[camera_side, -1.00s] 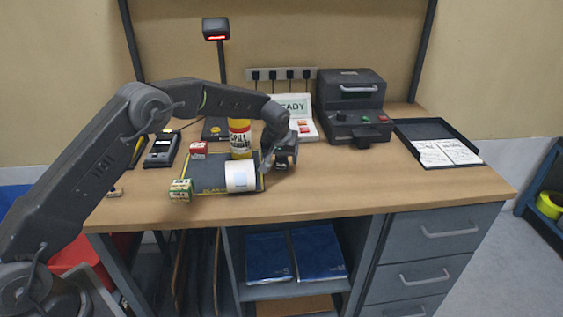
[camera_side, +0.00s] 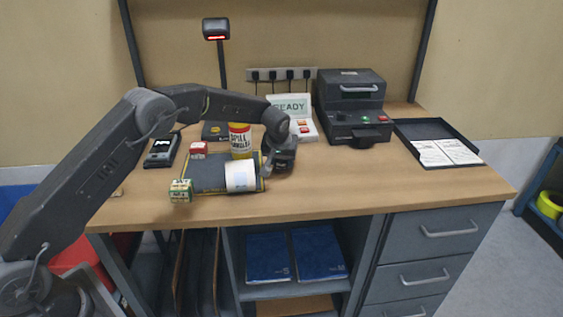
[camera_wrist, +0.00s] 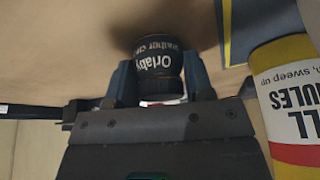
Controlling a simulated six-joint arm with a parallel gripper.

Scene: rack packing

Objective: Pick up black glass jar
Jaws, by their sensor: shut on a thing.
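The black glass jar (camera_wrist: 160,62), with a dark label and white lettering, stands between the two fingers of my gripper (camera_wrist: 160,88) in the wrist view. The fingers are shut on its sides. In the side view my gripper (camera_side: 277,162) is low over the table, just right of the dark mat; the jar there is small, dark and mostly hidden by my gripper. I cannot tell whether the jar still touches the table.
A yellow spill-granules tub (camera_side: 240,140) stands close left of my gripper, and also shows in the wrist view (camera_wrist: 290,110). A dark machine (camera_side: 352,108) stands behind right. The front right tabletop is clear.

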